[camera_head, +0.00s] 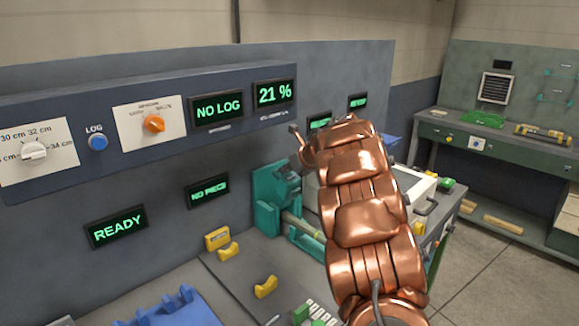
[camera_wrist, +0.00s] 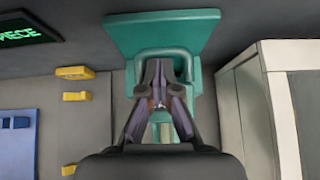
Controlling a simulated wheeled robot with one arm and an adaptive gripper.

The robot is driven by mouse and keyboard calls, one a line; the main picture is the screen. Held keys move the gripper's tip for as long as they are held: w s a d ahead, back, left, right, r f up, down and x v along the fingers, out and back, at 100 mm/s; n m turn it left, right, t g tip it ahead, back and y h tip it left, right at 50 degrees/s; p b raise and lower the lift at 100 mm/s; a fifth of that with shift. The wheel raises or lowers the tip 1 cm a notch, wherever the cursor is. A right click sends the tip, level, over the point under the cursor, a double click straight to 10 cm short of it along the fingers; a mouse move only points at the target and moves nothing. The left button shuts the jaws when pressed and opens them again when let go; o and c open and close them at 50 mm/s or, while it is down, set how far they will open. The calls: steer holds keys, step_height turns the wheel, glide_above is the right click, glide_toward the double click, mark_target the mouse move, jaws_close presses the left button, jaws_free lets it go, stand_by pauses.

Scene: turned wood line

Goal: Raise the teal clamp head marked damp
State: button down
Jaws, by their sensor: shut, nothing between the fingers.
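A teal clamp head with a wide plate (camera_wrist: 165,32) and a looped handle fills the upper middle of the wrist view. In the head view the teal clamp (camera_head: 268,182) stands against the panel, partly hidden behind my copper arm. My gripper (camera_wrist: 158,66) is shut and empty, its fingertips in front of the teal loop; I cannot tell whether they touch it. In the head view my arm hides the fingers. No "damp" marking is readable on the clamp.
Yellow holders (camera_head: 265,287) and a blue rack (camera_head: 178,310) lie left of the clamp. A white-framed box (camera_wrist: 268,95) stands close on the right. A panel above has a dial (camera_head: 154,123), a blue LOG button (camera_head: 97,142) and displays reading NO LOG and 21 %.

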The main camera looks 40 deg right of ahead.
steer(key=shift+w, duration=0.15)
steer(key=shift+w+r+p, duration=0.2)
steer(key=shift+w+p, duration=0.25)
steer(key=shift+w, duration=0.2)
steer(key=shift+w+a+r, duration=0.15)
steer(key=shift+a+r, duration=0.05)
steer(key=shift+a, duration=0.05)
